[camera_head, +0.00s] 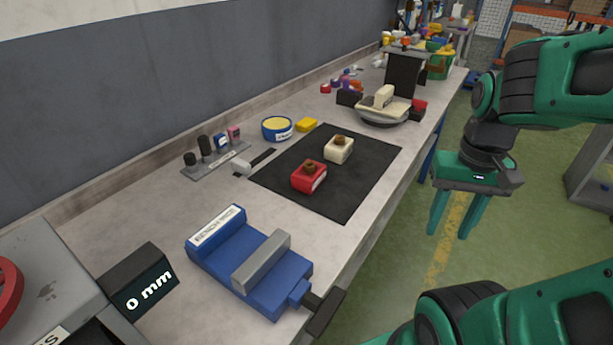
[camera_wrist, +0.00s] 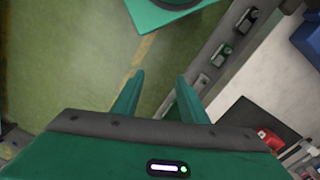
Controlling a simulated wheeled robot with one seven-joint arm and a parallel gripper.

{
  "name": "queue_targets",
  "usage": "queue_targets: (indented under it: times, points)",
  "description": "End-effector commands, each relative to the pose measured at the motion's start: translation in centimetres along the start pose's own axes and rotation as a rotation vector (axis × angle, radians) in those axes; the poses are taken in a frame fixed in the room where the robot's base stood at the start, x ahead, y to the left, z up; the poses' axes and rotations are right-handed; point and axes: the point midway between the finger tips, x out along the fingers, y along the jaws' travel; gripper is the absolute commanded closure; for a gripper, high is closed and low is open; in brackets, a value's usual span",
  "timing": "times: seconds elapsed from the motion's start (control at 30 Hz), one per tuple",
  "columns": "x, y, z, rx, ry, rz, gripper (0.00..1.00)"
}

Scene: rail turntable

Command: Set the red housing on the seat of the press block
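The red housing (camera_head: 309,180), a small block with a brown knob on top, stands on the black mat (camera_head: 345,195) on the bench. A red block at the lower right of the wrist view (camera_wrist: 268,138) is probably the same housing. My gripper (camera_head: 450,235) hangs over the green floor, right of the bench and apart from the housing. Its two fingers (camera_wrist: 160,76) are spread with nothing between them. A grey machine (camera_head: 45,270) with a red ring, cut by the left edge, may be the press; its label is cut off. I cannot make out a seat.
A cream housing (camera_head: 339,150) stands behind the red one. A blue bench vice (camera_head: 255,262) is in front, beside a "0 mm" display (camera_head: 140,285). A yellow-topped tin (camera_head: 277,128), a tool rack (camera_head: 215,160) and a round turntable (camera_head: 382,115) stand farther back.

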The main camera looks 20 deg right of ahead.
Motion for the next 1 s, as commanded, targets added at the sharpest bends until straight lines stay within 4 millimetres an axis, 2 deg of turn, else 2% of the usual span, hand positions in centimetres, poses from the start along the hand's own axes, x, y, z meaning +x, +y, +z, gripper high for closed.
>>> queue_targets:
  times: [0.03,0.07,0.13,0.2,0.27,0.4,0.5,0.63,0.7,0.8,1.0]
  points:
    - [-0.4,0.3,0.5,-0.011,0.010,-0.005,0.47]
    - [-0.7,0.2,0.5,-0.025,0.019,-0.009,0.40]
    - [-1.2,-0.8,-0.8,-0.089,0.037,-0.014,0.23]
    - [-1.8,-3.0,-2.8,-0.201,0.066,-0.024,0.12]
    - [-2.5,-5.4,-5.1,-0.330,0.099,-0.038,0.12]
    - [-4.1,-12.8,-10.3,-0.673,0.189,-0.092,0.12]
    - [-5.0,-18.1,-12.8,-0.893,0.250,-0.139,0.12]
    - [-5.8,-23.5,-14.4,-1.103,0.314,-0.194,0.12]
    - [-6.0,-25.3,-14.8,-1.173,0.336,-0.215,0.12]
    - [-5.8,-26.9,-15.1,-1.225,0.352,-0.232,0.12]
    - [-3.3,-28.2,-15.4,-1.237,0.355,-0.236,0.12]
